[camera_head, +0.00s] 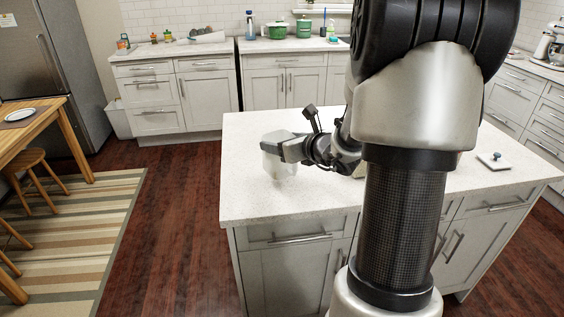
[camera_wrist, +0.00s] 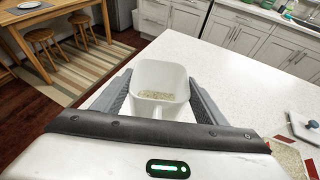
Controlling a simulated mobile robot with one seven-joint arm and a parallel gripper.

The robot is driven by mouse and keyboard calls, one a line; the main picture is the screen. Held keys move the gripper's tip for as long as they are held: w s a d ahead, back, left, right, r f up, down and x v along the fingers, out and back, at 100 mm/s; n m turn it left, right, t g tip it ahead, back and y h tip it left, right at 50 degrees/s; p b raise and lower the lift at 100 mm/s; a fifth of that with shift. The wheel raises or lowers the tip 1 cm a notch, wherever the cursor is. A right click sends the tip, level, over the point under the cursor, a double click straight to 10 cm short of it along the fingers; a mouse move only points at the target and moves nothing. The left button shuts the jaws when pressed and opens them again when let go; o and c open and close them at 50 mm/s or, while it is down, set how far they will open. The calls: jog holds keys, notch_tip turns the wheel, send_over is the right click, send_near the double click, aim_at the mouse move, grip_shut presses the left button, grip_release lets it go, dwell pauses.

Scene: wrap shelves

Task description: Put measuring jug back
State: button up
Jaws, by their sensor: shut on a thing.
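The measuring jug is a pale, squarish, see-through container (camera_wrist: 160,78) between the two fingers of my gripper (camera_wrist: 157,100) in the wrist view. Its open mouth faces up, and a beige speckled patch shows at its bottom. In the head view the jug (camera_head: 280,168) hangs below my gripper (camera_head: 284,146), over the left part of the white island counter (camera_head: 250,195). My gripper is shut on the jug. I cannot tell whether the jug's base touches the counter. My arm hides part of the counter.
A small white square piece with a dark knob (camera_head: 494,160) lies on the counter's right side. A back counter holds a green pot (camera_head: 278,30), a blue bottle (camera_head: 250,25) and other items. A wooden table (camera_head: 30,130) with stools stands left. The island's front left is clear.

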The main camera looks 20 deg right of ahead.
jog(key=shift+f+b, duration=0.4)
jog(key=shift+f, duration=1.55)
jog(key=shift+f, duration=0.15)
jog(key=o, duration=2)
jog(key=shift+s+r, duration=0.15)
jog(key=shift+r, duration=0.1)
jog(key=p+v, duration=0.1)
jog(key=v, duration=1)
jog(key=shift+s, duration=0.35)
